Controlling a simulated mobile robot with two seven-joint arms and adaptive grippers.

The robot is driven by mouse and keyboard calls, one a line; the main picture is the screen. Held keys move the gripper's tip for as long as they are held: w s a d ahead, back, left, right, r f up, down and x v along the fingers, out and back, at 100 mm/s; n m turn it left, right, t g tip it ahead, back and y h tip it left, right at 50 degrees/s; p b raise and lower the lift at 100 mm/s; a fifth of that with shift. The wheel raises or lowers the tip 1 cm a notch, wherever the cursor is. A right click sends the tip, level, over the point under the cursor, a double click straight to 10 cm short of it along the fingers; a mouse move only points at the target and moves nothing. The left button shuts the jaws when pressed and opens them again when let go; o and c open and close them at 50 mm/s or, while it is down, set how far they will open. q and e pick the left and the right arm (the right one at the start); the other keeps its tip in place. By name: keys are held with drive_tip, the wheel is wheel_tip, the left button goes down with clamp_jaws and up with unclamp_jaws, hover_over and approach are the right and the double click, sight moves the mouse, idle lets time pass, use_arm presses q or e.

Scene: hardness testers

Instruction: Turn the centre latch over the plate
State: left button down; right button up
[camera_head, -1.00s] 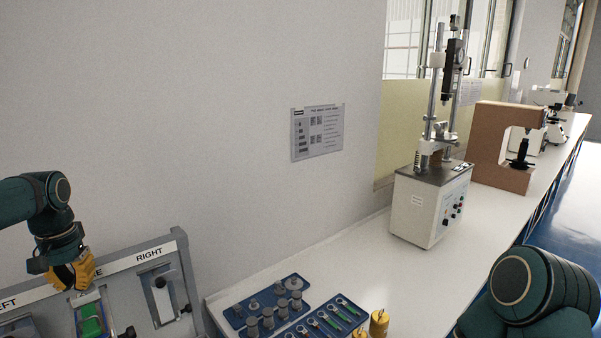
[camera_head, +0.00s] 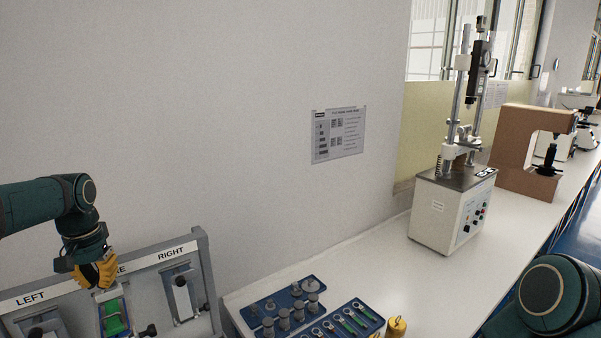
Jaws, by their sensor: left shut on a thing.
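A grey panel (camera_head: 150,290) stands at the lower left, with a white label strip that reads LEFT and RIGHT; the middle word is mostly hidden. The centre slot holds a green plate (camera_head: 115,316). My left gripper (camera_head: 98,284), with yellow fingers, is at the top of the centre slot, just above the green plate. It is shut on the centre latch, which its fingers largely hide. The right slot has its own latch (camera_head: 181,293). My right arm shows at the lower right, but its gripper is out of the picture.
A blue tray of grey cylindrical pieces (camera_head: 290,306) and a blue tray of wrenches (camera_head: 345,322) lie on the white bench (camera_head: 370,265). A yellow weight (camera_head: 396,326) stands beside them. A white tester (camera_head: 450,210) and a brown frame (camera_head: 522,150) stand further back.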

use_arm(q)
wheel_tip(320, 180, up, 4)
drive_tip(key=p, duration=0.3)
drive_tip(key=shift+s+r, duration=0.1)
drive_tip(key=shift+r, duration=0.95)
use_arm(e)
drive_tip(key=shift+r, duration=1.6)
use_arm(q)
drive_tip(key=c, duration=1.7)
unclamp_jaws()
clamp_jaws()
drive_tip(key=shift+d+r+t, duration=0.1)
drive_tip(key=shift+r+t, duration=0.2)
drive_tip(key=shift+t, duration=0.4)
drive_tip(key=shift+r+t+y, duration=0.15)
drive_tip(key=shift+t+y, duration=0.15)
drive_tip(key=shift+t, duration=0.4)
drive_tip(key=shift+f+b, duration=0.4)
drive_tip(key=shift+f, duration=0.35)
wheel_tip(320, 180, down, 6)
drive_tip(key=b, duration=0.4)
drive_tip(key=shift+r, duration=0.25)
use_arm(e)
drive_tip(key=x, duration=0.5)
drive_tip(key=shift+d+f, duration=0.25)
